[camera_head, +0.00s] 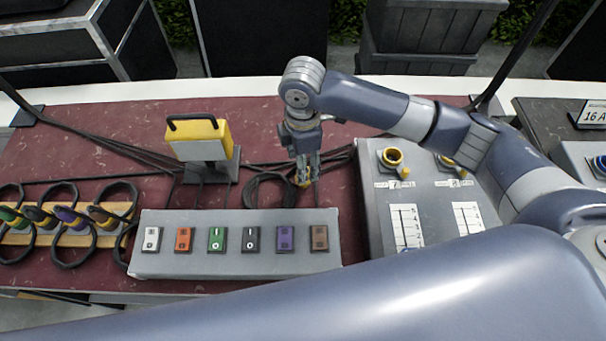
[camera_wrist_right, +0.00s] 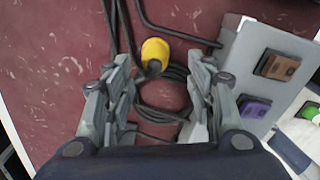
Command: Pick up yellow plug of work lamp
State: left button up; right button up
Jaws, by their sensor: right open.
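The yellow plug (camera_wrist_right: 155,52) lies on the maroon table with a dark cable coiled beside it. In the head view the plug (camera_head: 303,184) is small and partly hidden behind my right gripper (camera_head: 305,172). In the right wrist view my right gripper (camera_wrist_right: 160,78) is open, with the plug near the gap between its fingertips, a little beyond them. Nothing is held. The yellow work lamp (camera_head: 199,136) stands on the table left of the gripper. My left gripper is not in view.
A grey box with several coloured switches (camera_head: 236,261) sits in front of the plug; its edge shows in the wrist view (camera_wrist_right: 228,62). A grey panel with yellow-ringed sockets (camera_head: 380,215) stands right. A wooden rack (camera_head: 18,238) holds several coloured plugs at left. Cables cross the table.

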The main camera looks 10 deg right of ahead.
jog(key=f, duration=0.1)
jog(key=f+p, duration=0.1)
jog(key=f, duration=0.1)
jog(key=f+p, duration=0.1)
jog(key=f, duration=0.1)
jog(key=shift+w+d, duration=0.15)
jog(key=shift+w, duration=0.1)
jog(key=shift+f, duration=0.4)
jog(key=shift+c, duration=0.3)
jog(key=c, duration=0.4)
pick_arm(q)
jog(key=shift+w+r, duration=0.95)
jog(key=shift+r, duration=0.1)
pick_arm(e)
grip_shut()
